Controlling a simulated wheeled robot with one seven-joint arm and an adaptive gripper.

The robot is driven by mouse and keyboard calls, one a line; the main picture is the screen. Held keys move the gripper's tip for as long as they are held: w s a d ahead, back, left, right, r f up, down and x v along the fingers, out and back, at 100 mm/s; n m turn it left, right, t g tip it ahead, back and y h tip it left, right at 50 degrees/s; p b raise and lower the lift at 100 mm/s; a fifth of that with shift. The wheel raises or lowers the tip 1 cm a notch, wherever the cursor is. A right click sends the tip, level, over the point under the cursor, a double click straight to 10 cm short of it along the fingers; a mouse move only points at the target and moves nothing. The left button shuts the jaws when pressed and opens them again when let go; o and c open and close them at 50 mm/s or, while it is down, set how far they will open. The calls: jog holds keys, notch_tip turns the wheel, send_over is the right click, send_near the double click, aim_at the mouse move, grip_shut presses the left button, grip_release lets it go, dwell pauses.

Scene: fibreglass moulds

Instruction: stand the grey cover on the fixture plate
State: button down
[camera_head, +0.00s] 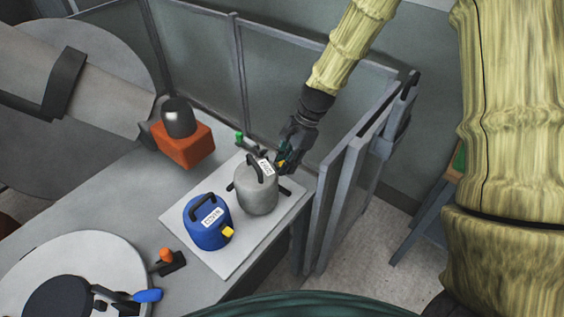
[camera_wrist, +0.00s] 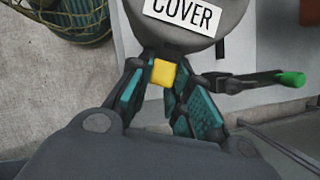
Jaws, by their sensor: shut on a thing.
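The grey cover (camera_head: 257,192) is a rounded, upright body with a dark handle on top and a white COVER label. It stands on or just above the pale fixture plate (camera_head: 247,239); I cannot tell if its base touches. My gripper (camera_head: 284,160) is at its upper back right, shut on its yellow tab. In the wrist view, the tab (camera_wrist: 163,73) sits between the teal fingers, with the grey cover (camera_wrist: 175,32) beyond. Dark arms show beside the cover on the plate, and its far side is hidden.
A blue cover (camera_head: 206,224) with a yellow tab stands on the plate's left. A green-tipped lever (camera_head: 239,138) is close behind the grey cover. An orange block (camera_head: 183,147) with a dark dome is at the back left. Grey panels (camera_head: 335,195) rise along the right.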

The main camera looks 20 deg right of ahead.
jog(key=shift+w+a+f+p, duration=0.1)
jog(key=shift+w+f+p, duration=0.5)
jog(key=shift+f, duration=0.35)
jog(key=shift+w+a+f+p, duration=0.1)
jog(key=shift+w+f+p, duration=0.5)
jog(key=shift+f, duration=0.3)
jog(key=c, duration=1.3)
grip_release()
jog(key=shift+f, duration=0.1)
jog(key=shift+b+v, duration=2.05)
jog(key=shift+v, duration=4.05)
